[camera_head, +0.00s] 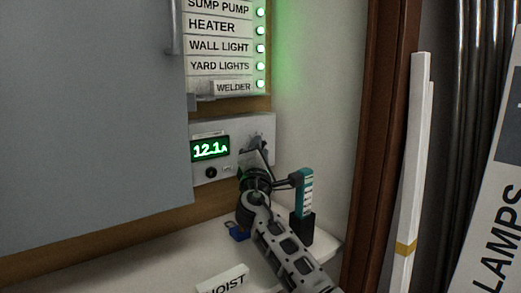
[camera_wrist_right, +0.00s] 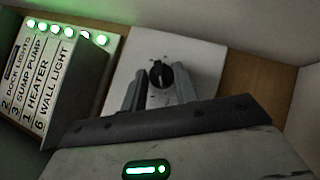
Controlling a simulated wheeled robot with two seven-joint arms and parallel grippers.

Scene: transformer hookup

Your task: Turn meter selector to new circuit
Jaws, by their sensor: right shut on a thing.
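The meter (camera_head: 228,149) is a grey wall box with a green display reading 12.1A and a small black round fitting below it. Its selector is a black round knob (camera_wrist_right: 160,74) on a pale plate in the right wrist view. My right gripper (camera_wrist_right: 160,86) is shut on the knob, with one finger on each side. In the head view my right gripper (camera_head: 256,160) is at the right part of the meter and hides the knob there. The knob's markings are too small or hidden to read. My left gripper is not in view.
A panel of labelled circuits (camera_head: 220,47) with lit green lamps is above the meter; its lowest label reads WELDER. A large grey door (camera_head: 90,110) fills the left. A teal tool (camera_head: 305,185) stands in a dark holder on the white shelf. A blue padlock (camera_head: 238,231) lies beside my arm.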

